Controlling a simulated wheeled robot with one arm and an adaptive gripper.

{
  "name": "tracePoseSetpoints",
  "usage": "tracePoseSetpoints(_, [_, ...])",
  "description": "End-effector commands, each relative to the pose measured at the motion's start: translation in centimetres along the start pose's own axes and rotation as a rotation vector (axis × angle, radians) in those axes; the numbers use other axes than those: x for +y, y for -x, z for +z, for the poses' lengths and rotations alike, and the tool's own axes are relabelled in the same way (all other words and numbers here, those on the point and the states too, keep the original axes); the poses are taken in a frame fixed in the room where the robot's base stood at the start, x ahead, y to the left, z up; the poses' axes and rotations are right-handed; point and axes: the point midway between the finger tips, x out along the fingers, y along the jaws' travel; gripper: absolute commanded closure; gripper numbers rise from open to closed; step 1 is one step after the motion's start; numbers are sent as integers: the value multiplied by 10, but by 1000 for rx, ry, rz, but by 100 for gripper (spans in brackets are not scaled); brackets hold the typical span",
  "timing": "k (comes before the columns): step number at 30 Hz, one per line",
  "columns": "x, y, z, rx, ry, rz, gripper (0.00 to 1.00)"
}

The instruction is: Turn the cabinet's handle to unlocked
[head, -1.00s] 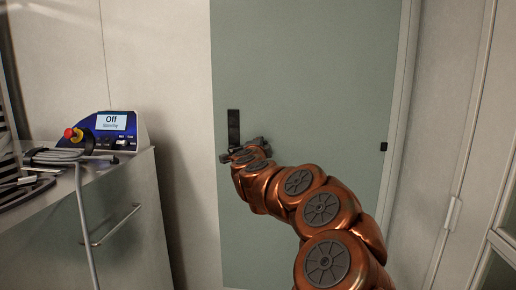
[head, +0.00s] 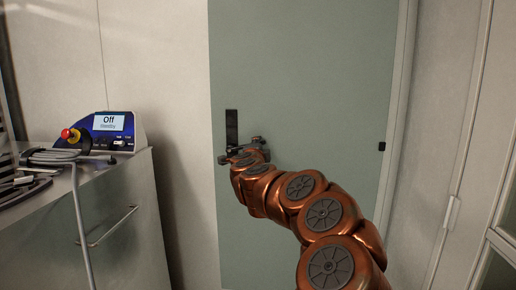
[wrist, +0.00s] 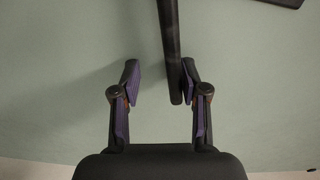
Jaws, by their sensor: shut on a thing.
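The grey-green cabinet door (head: 310,90) fills the middle of the head view. Its black handle (head: 232,125) is upright near the left edge, with its lower part hidden behind my gripper (head: 240,151). In the wrist view the handle (wrist: 169,45) is a dark bar coming down from the top, its lower end between the fingers of my gripper (wrist: 160,82). The right finger is against or very near the bar; a gap shows by the left finger.
At left, a metal counter (head: 125,185) carries a blue control unit (head: 112,130) reading "Off", a red stop button (head: 67,134) and a grey cable (head: 82,215). A small black fitting (head: 382,146) sits at the door's right edge. A pale panel wall stands at right.

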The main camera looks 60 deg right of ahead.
Motion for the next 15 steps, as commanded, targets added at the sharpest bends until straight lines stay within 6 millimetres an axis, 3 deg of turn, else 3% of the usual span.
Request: tracePoseSetpoints(15, [-3, 0, -1, 2, 2, -5, 61])
